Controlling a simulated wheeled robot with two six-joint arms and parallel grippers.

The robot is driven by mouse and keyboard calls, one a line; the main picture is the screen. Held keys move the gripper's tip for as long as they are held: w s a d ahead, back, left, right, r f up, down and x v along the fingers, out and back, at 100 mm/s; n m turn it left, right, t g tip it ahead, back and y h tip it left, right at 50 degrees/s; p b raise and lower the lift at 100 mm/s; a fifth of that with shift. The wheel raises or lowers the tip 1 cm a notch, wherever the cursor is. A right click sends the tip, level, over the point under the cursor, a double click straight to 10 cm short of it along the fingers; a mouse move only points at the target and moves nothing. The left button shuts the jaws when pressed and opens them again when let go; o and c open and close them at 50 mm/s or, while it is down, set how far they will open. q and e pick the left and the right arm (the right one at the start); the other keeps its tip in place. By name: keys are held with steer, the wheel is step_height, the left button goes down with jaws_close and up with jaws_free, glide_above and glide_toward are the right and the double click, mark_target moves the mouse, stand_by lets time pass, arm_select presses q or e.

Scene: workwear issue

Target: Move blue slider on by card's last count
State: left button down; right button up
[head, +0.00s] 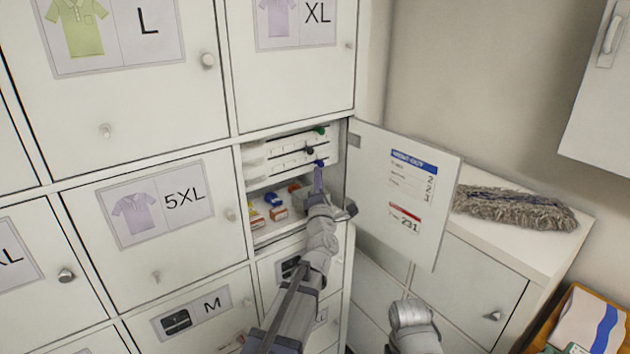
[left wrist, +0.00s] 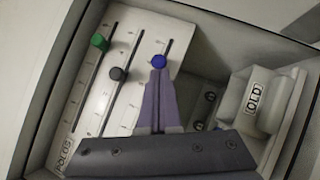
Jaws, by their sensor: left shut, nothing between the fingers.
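The blue slider (head: 319,163) is a round knob on the lowest of three slots in a white panel (left wrist: 97,75) inside an open locker. In the left wrist view the blue slider (left wrist: 159,61) sits right at my fingertips, in the slot nearest the OLD box. My left gripper (head: 318,174) is shut and empty, its tips at the knob; I cannot tell whether they touch. A blue-headed card (head: 412,177) on the open door's inside appears to read 2, 2, 3 downward, with small blurred wording. My right gripper is not visible.
Green (left wrist: 99,42) and dark grey (left wrist: 118,74) sliders share the panel. A box marked OLD (left wrist: 252,100) stands beside it. The open door (head: 440,210) stands right of my left arm. Small coloured items (head: 276,208) lie below the panel.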

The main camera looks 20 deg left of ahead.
arm_select(q)
steer(key=shift+a+f, duration=0.1)
steer(key=shift+a, duration=0.25)
steer(key=shift+w+d, duration=0.1)
steer(key=shift+d, duration=0.1)
steer(key=w+d, duration=0.2)
steer(key=w, duration=0.1)
steer(key=shift+w+d, duration=0.25)
steer(key=shift+d, duration=0.05)
steer(key=shift+s+a, duration=0.1)
steer(key=shift+s, duration=0.05)
